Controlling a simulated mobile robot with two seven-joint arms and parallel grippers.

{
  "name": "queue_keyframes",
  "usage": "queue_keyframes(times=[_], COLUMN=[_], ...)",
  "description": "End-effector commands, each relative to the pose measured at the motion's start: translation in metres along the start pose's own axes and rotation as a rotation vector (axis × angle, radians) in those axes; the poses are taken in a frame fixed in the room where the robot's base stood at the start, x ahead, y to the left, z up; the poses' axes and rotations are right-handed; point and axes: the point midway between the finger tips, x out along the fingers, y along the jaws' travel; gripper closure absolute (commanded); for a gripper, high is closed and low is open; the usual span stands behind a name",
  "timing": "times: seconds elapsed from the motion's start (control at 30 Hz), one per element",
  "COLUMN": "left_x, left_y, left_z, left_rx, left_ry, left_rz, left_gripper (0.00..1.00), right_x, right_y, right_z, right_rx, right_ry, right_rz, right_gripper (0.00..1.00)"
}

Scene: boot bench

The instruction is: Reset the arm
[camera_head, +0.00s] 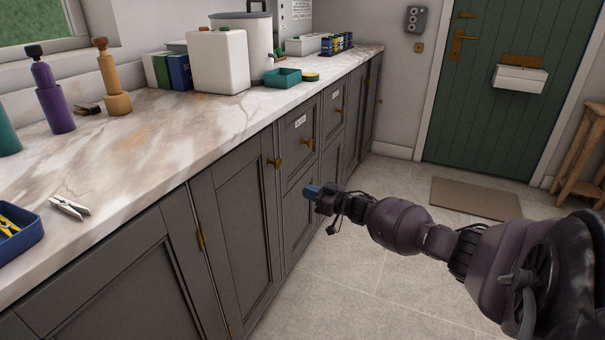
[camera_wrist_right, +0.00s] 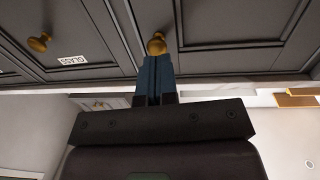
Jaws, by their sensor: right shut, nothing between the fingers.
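My right arm comes in from the lower right in the head view. Its gripper (camera_head: 312,192) has blue fingertips and hangs in front of the grey cabinet fronts, below the countertop edge. In the right wrist view the blue fingers (camera_wrist_right: 155,80) are together with nothing between them. A round brass knob (camera_wrist_right: 156,44) appears just beyond their tips; I cannot tell whether they touch it. My left gripper is not in view.
The tiled floor (camera_head: 350,270) is open. A mat (camera_head: 475,199) lies before the green door (camera_head: 510,100). A wooden stool (camera_head: 585,150) stands right.

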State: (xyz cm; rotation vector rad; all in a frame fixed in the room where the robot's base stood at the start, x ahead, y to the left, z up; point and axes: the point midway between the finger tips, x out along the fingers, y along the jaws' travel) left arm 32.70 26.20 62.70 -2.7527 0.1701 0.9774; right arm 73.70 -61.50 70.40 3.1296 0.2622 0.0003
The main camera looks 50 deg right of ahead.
Motion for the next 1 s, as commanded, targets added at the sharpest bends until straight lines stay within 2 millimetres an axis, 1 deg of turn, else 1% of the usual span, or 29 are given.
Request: queue_keyframes(times=[0.1, 0.37, 0.47, 0.57, 0.6, 0.67, 0.7, 0.77, 0.8, 0.87, 0.9, 0.97, 1.0], left_x=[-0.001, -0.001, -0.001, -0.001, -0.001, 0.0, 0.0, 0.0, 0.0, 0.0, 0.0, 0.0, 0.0], left_y=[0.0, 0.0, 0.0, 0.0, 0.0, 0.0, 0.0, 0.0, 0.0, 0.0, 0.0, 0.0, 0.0], left_z=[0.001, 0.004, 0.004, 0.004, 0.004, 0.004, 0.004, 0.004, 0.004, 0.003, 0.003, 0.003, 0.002], left_rx=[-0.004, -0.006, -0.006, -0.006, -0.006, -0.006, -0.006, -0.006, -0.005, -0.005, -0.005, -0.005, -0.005], left_ry=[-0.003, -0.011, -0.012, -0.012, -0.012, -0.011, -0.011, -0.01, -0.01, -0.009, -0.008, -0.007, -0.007], left_rz=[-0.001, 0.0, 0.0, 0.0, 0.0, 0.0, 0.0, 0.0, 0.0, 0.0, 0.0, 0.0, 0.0], left_gripper=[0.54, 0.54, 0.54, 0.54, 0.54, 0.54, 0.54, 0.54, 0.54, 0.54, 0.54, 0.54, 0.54], right_x=[-0.004, -0.006, -0.013, -0.029, -0.04, -0.058, -0.072, -0.093, -0.109, -0.133, -0.15, -0.177, -0.195], right_y=[0.0, -0.001, -0.009, -0.029, -0.04, -0.059, -0.072, -0.092, -0.106, -0.126, -0.14, -0.161, -0.176], right_z=[-0.001, 0.003, 0.019, 0.052, 0.068, 0.094, 0.11, 0.132, 0.146, 0.164, 0.174, 0.188, 0.196], right_rx=[0.0, 0.0, -0.001, -0.005, -0.009, -0.014, -0.019, -0.026, -0.031, -0.039, -0.043, -0.047, -0.05], right_ry=[0.001, -0.005, -0.036, -0.109, -0.149, -0.218, -0.266, -0.34, -0.391, -0.469, -0.523, -0.605, -0.661], right_rz=[0.0, 0.002, 0.018, 0.056, 0.076, 0.108, 0.13, 0.16, 0.179, 0.204, 0.22, 0.242, 0.253], right_gripper=[1.0, 1.0, 1.0, 1.0, 1.0, 1.0, 1.0, 1.0, 1.0, 1.0, 1.0, 1.0, 1.0])
